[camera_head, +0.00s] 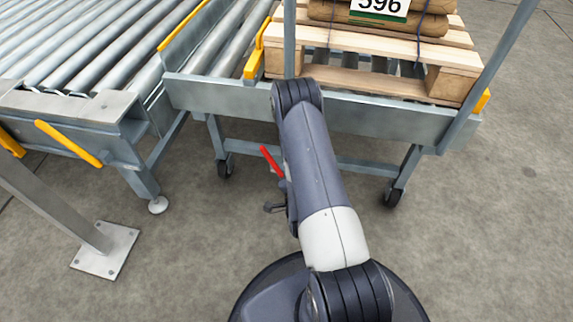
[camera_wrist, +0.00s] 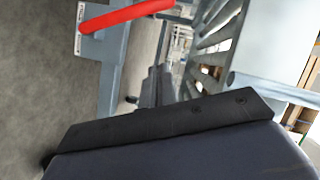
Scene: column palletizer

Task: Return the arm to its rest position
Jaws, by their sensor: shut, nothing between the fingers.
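My arm (camera_head: 316,160) is folded in the middle of the head view, its white and grey link running up from my round base to a dark ribbed joint. The far end of the arm is mostly hidden behind this link. I cannot make out my gripper's fingers in either view. A dark, screwed plate (camera_wrist: 190,120) and a blue-grey cover, apparently mine, fill the bottom of the wrist view. A red bar (camera_head: 271,160) shows just left of my arm. A red bar (camera_wrist: 125,15) also crosses the upper left of the wrist view.
A grey wheeled frame (camera_head: 390,118) stands ahead, close to my elbow, bearing a wooden pallet (camera_head: 455,85) with sacks. Roller conveyors (camera_head: 90,40) are at the left. A steel post with a foot plate (camera_head: 105,250) stands lower left. Floor (camera_head: 490,230) is clear at the right.

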